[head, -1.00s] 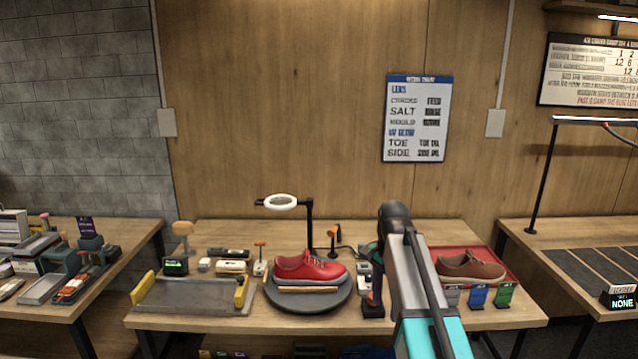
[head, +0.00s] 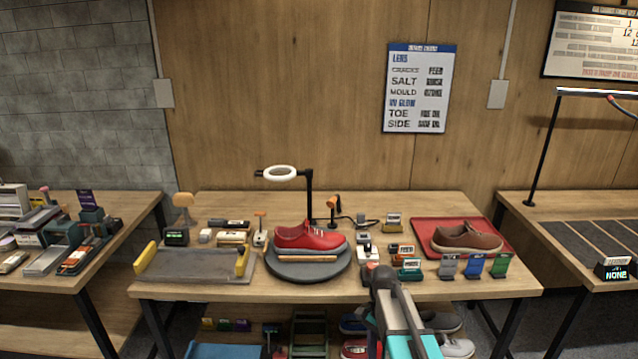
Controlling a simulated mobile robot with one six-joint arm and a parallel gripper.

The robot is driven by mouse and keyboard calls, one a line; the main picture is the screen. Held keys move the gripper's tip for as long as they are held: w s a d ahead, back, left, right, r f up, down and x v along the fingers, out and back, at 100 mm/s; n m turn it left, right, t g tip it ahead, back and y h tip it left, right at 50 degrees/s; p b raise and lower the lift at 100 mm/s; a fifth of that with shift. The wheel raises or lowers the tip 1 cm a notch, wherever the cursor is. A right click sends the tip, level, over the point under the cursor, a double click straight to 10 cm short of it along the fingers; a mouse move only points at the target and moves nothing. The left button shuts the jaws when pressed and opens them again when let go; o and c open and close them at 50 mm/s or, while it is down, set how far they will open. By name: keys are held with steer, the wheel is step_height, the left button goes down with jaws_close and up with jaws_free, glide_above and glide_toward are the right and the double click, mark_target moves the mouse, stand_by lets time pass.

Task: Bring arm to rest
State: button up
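My arm (head: 404,318) reaches up from the bottom of the head view, right of centre, in front of the middle table's front edge. Its dark upper end is near the table's edge. My gripper's fingers cannot be made out, so I cannot tell whether they are open or shut. A red shoe (head: 309,238) sits on a round dark turntable (head: 308,273) under a white ring lamp (head: 280,172). A brown shoe (head: 466,238) lies on a red tray (head: 427,228) at the table's right.
The middle table (head: 330,291) also bears a grey tray (head: 192,266) with yellow end blocks and several small labelled boxes. Shoes and bins stand on the shelf below. A cluttered table (head: 62,281) is at left, another (head: 560,226) at right. Gaps separate the tables.

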steer(key=s+f+n+g, duration=0.1)
steer(key=s+f+n, duration=1.1)
steer(key=s+f, duration=1.4)
steer(key=shift+s+f, duration=0.25)
steer(key=shift+s, duration=1.25)
steer(key=shift+a, duration=0.1)
